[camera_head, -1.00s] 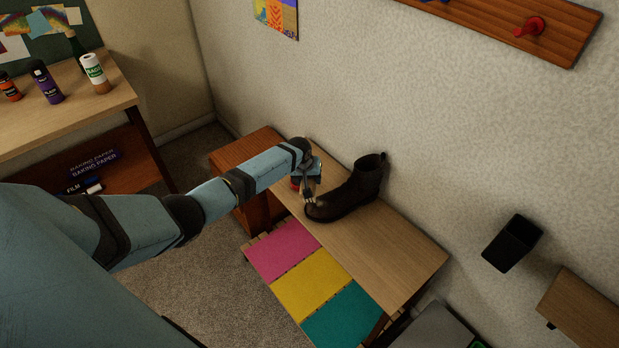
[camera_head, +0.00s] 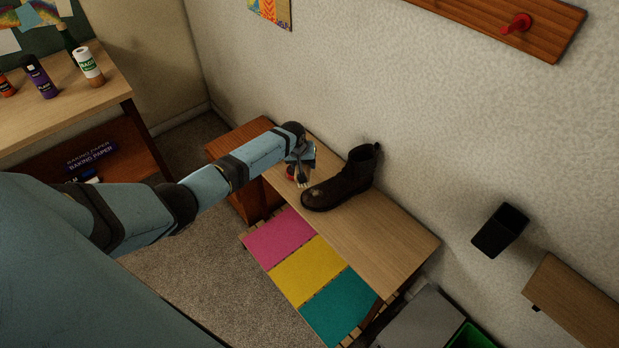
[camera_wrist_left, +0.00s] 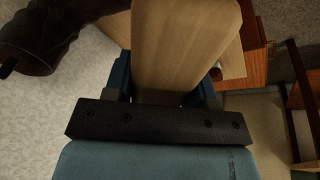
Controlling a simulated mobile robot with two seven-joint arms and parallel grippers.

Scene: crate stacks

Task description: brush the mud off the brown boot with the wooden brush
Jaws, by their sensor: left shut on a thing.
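The brown boot (camera_head: 345,183) stands upright on the wooden bench (camera_head: 390,232), its toe pointing left and a paler patch showing on the toe. In the left wrist view the boot (camera_wrist_left: 50,35) is dark at the upper left. My left gripper (camera_head: 301,176) is just left of the boot's toe, with a small gap seeming to lie between them. It is shut on the wooden brush, whose pale wooden body (camera_wrist_left: 185,45) fills the top middle of the left wrist view. The bristles are mostly hidden. My right gripper is not in view.
A black holder (camera_head: 499,230) is on the wall at right. A table with bottles (camera_head: 88,65) stands at upper left. The bench's right part is clear.

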